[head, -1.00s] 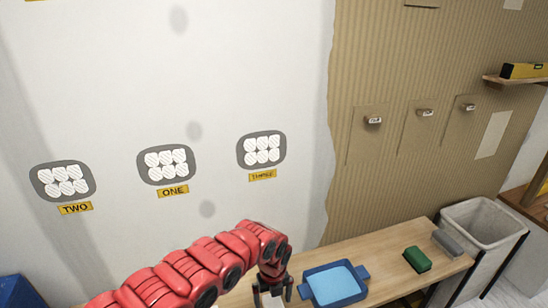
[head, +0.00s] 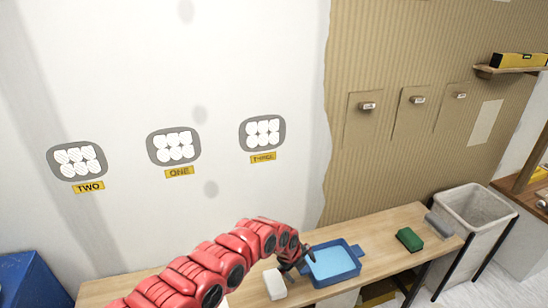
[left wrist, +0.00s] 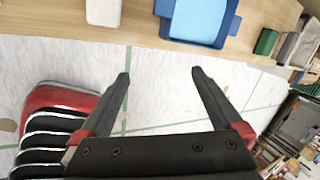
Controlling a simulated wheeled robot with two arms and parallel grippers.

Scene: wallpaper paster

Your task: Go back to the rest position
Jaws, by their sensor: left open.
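My left gripper (head: 294,264) is at the end of the red arm, which comes in from the lower left in the head view. It is close to the front of the wooden table, between a white block (head: 274,284) and a blue tray (head: 333,261). In the left wrist view my left gripper (left wrist: 159,75) is open, its two dark fingers wide apart with nothing between them. The white block (left wrist: 103,12) and the blue tray (left wrist: 199,20) lie beyond the fingertips on the table. My right gripper is not in view.
The wooden table (head: 385,233) runs along the wall. A green block (head: 410,239) and a grey block (head: 438,225) lie at its right end. A white bin (head: 478,207) stands beyond. Three padded patches are on the wall. Floor is clear below the gripper.

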